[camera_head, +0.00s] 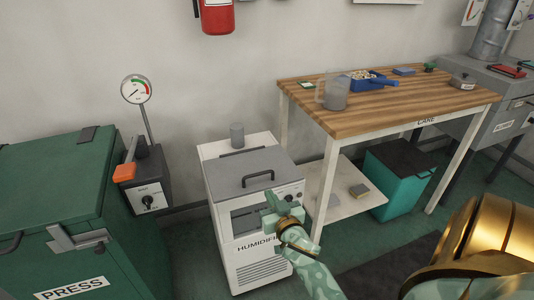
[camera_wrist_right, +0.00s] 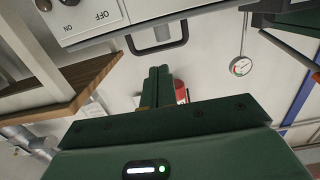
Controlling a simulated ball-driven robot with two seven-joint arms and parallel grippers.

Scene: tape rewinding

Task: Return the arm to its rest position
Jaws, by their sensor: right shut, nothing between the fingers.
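My right gripper (camera_head: 275,204) is pale green with a gold wrist ring. In the head view it overlaps the front of the white humidifier (camera_head: 258,274), below the black handle of its grey lid (camera_head: 258,178); I cannot tell how far apart they are. In the right wrist view its dark green fingers (camera_wrist_right: 158,86) are closed together with nothing between them. The humidifier's black handle (camera_wrist_right: 157,38) shows beyond the fingertips there. My left gripper is not in view.
A wooden-topped table (camera_head: 400,112) with a clear jug (camera_head: 333,93) and a blue tray (camera_head: 372,83) stands right of the humidifier. A green press (camera_head: 60,190) and a gauge (camera_head: 135,89) stand left. A teal bin (camera_head: 393,185) sits under the table.

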